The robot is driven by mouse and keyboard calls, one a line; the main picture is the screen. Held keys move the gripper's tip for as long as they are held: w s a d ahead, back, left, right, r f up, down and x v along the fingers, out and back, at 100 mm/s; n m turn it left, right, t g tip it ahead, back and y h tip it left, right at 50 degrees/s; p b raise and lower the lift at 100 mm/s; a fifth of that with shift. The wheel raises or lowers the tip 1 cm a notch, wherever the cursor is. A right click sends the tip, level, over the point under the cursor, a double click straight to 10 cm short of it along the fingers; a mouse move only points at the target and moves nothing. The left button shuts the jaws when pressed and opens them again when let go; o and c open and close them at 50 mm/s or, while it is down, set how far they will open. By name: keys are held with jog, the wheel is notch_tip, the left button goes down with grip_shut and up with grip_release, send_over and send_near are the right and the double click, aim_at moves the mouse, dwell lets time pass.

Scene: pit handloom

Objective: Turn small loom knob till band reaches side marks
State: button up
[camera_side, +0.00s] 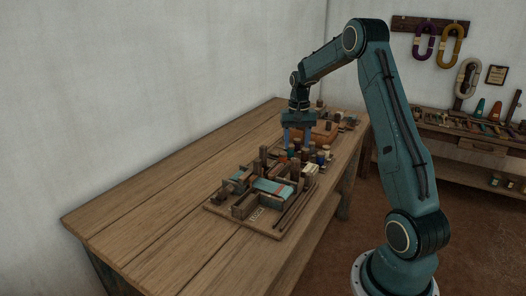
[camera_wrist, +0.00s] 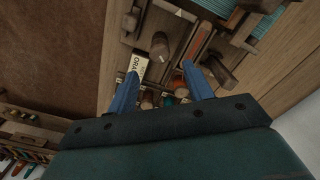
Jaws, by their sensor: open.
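The small loom (camera_side: 238,212) sits on a board at the near part of the bench, with a teal band (camera_side: 272,187) crossed by a reddish stripe. Part of the teal band (camera_wrist: 263,24) shows at the top right of the wrist view. A brown round-topped peg (camera_wrist: 160,43), possibly the knob, stands ahead of my fingertips there; I cannot be sure it is the knob. The side marks are too small to tell. My gripper (camera_wrist: 162,72) is open and empty, its blue fingers apart. In the side view my gripper (camera_side: 298,142) points down behind the loom, above the bench.
A white lettered box (camera_wrist: 138,66) lies close to one finger. Several thread spools (camera_side: 320,157) stand beside the loom, with wooden posts around them. A brown rounded item (camera_side: 325,133) lies farther back. The bench's left part (camera_side: 150,215) is clear.

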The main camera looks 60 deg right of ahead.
aim_at(296, 159)
notch_tip(296, 159, up, 7)
jog(key=shift+r, duration=0.2)
dwell(0.5)
jog(key=s+a+r+n+t, duration=0.1)
jog(key=s+a+r+n, duration=0.15)
jog(key=a, duration=0.45)
jog(key=s+a+r+n+t+h, duration=0.1)
jog(key=a+r, duration=0.3)
jog(key=a, duration=0.3)
jog(key=s+a+r+n+t, duration=0.1)
jog(key=s+a+r+n, duration=0.15)
jog(key=a, duration=0.45)
jog(key=s+a+f+n+t, duration=0.1)
jog(key=s+a+n, duration=0.1)
jog(key=s+a, duration=0.4)
jog(key=s+a+f+n+t+y, duration=0.1)
jog(key=s+a+n, duration=0.2)
jog(key=s+a, duration=0.3)
jog(key=shift+s+a+f+t, duration=0.15)
jog(key=shift+s+a+t, duration=0.2)
jog(key=shift+s, duration=0.5)
